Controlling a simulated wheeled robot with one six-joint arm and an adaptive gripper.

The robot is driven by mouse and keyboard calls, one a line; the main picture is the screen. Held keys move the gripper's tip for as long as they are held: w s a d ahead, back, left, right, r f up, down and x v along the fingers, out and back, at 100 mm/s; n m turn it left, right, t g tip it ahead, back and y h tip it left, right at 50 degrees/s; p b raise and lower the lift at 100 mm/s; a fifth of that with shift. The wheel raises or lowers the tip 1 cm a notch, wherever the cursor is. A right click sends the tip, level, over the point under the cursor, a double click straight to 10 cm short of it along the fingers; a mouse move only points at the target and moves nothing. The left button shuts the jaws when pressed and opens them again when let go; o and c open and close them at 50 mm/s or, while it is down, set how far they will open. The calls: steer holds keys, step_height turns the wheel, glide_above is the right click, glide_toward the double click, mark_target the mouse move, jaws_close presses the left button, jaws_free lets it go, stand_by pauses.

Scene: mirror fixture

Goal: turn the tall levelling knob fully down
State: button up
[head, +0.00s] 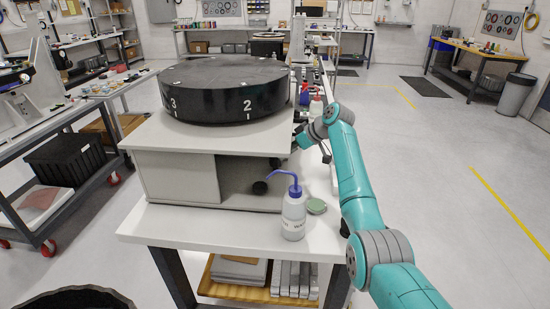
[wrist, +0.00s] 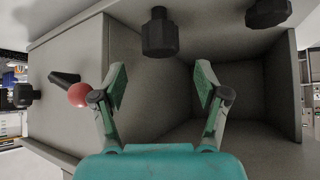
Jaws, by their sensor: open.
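Several black faceted knobs show in the wrist view. The middle knob (wrist: 160,35) hangs from the upper edge of the open bay and looks the longest, so it seems to be the tall one. A second knob (wrist: 268,12) is at the upper right, and a third knob (wrist: 22,95) is at the far left. My gripper (wrist: 159,82) is open and empty. Its fingers are spread to either side below the middle knob, apart from it.
A red ball (wrist: 78,95) beside a black lever (wrist: 64,78) is close to my left finger. The round black mirror unit (head: 225,90) sits on the grey cabinet (head: 175,175).

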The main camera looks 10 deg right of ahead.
mark_target(276, 163)
steer(key=shift+x, duration=3.6)
steer(key=c, duration=1.2)
